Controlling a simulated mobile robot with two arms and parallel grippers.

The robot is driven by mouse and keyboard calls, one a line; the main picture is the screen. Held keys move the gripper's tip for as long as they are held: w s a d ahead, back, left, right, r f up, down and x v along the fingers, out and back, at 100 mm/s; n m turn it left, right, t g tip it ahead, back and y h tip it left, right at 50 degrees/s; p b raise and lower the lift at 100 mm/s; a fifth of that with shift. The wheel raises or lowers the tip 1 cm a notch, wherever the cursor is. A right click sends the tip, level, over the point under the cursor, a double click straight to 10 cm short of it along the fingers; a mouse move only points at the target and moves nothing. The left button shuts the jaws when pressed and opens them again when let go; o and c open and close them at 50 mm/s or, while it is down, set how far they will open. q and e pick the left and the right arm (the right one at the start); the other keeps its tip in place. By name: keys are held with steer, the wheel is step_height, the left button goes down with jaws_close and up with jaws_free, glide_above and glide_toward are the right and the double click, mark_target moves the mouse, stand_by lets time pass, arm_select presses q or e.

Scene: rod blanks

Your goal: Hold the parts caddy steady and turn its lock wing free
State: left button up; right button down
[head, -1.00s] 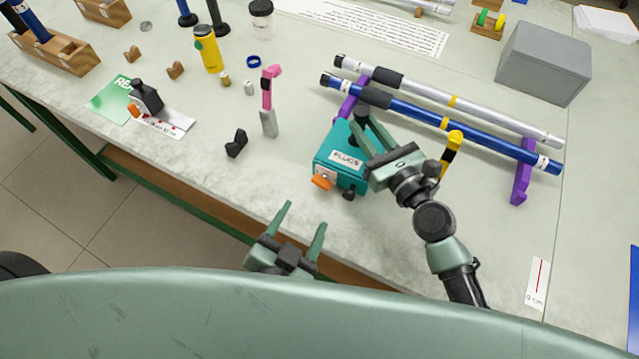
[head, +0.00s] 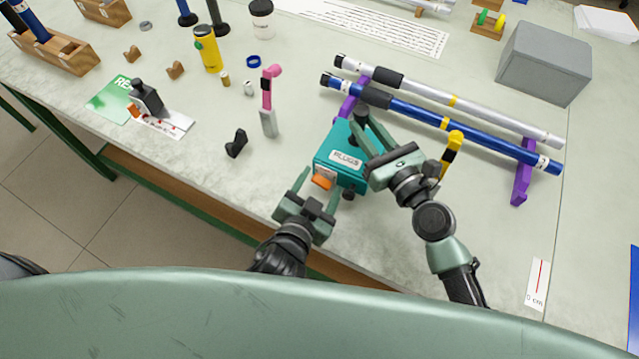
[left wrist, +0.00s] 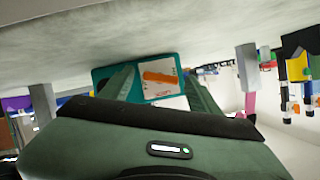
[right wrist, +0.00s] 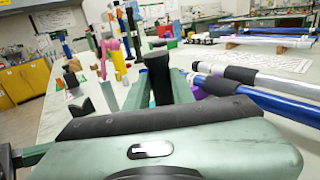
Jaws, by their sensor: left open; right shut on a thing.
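The parts caddy is a teal box (head: 331,155) labelled PLUGS, standing near the table's front edge. Its orange lock wing (head: 321,182) sits on a pale plate on the front face; it also shows in the left wrist view (left wrist: 160,78), lying nearly flat. My left gripper (head: 318,187) is open, its fingers on either side of the wing; contact cannot be told. My right gripper (head: 364,137) is shut on the caddy's black upright handle (right wrist: 157,75), which stands between its fingers in the right wrist view. My right gripper hides part of the caddy's top.
A silver rod (head: 480,108) and a blue rod (head: 470,137) lie on purple stands just behind and right of the caddy. A yellow and black tool (head: 451,153) stands right of my right gripper. A black clip (head: 236,143) and a pink-topped tool (head: 268,100) are left.

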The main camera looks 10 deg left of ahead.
arm_select(q)
jaws_close()
steer(key=shift+a+r+n+g+h, duration=0.15)
steer(key=shift+n+g+h, duration=0.15)
steer(key=shift+n+h, duration=0.9)
jaws_free()
steer(key=v, duration=1.2)
